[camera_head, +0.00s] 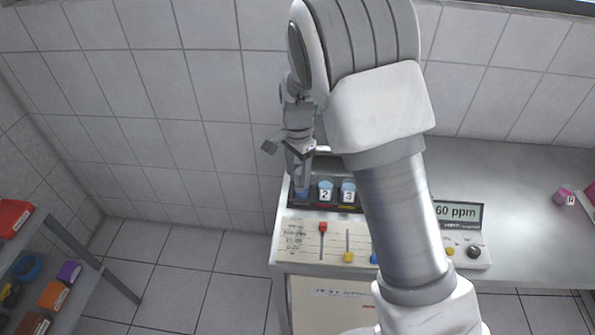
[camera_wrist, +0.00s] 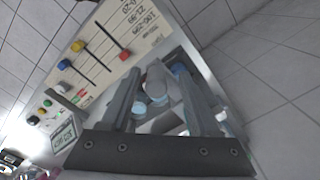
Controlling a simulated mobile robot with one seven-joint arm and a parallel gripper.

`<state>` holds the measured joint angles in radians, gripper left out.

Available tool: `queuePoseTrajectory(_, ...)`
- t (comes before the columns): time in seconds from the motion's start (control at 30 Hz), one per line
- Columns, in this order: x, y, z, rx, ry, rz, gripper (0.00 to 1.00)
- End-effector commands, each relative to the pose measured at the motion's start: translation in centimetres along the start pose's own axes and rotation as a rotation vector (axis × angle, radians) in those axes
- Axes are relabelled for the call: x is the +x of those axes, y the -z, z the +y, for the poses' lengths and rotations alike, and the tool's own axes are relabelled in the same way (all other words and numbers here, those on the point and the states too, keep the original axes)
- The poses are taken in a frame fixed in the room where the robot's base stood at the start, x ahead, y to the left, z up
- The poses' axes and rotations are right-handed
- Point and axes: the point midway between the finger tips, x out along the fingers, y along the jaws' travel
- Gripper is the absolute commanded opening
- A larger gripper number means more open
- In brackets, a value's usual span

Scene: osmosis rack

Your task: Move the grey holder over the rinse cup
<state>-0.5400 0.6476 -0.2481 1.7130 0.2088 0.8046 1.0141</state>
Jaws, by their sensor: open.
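My gripper (camera_head: 298,150) is open, pointing down above the left end of a dark rack (camera_head: 291,205) with blue-topped numbered cups (camera_head: 325,190). In the wrist view, the open fingers (camera_wrist: 160,90) have a grey rounded piece (camera_wrist: 157,78) between them, which may be the grey holder; I cannot tell whether they touch it. Blue cup tops (camera_wrist: 140,109) show around it. A pink cup marked R (camera_head: 566,197), seemingly the rinse cup, stands far to the right on the bench.
A panel with red, yellow and blue sliders (camera_head: 322,228) fronts the rack. A display reading 60 ppm (camera_head: 458,212) stands to its right. The steel bench (camera_head: 525,235) is clear before the pink cup. A shelf with coloured boxes (camera_head: 55,294) is at lower left. My arm hides part of the rack.

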Motion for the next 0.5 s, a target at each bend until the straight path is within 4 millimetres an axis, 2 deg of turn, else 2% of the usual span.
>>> queuePoseTrajectory(0.13, -0.4, 0.1, 0.0, 0.000, 0.000, 0.001, 0.61)
queuePoseTrajectory(0.23, -1.5, 0.0, 0.0, -0.001, 0.002, 0.001, 0.61)
queuePoseTrajectory(0.37, -4.1, 0.1, -0.1, -0.002, 0.004, 0.002, 0.61)
queuePoseTrajectory(0.5, -7.6, 0.1, -0.1, 0.000, 0.005, 0.002, 0.61)
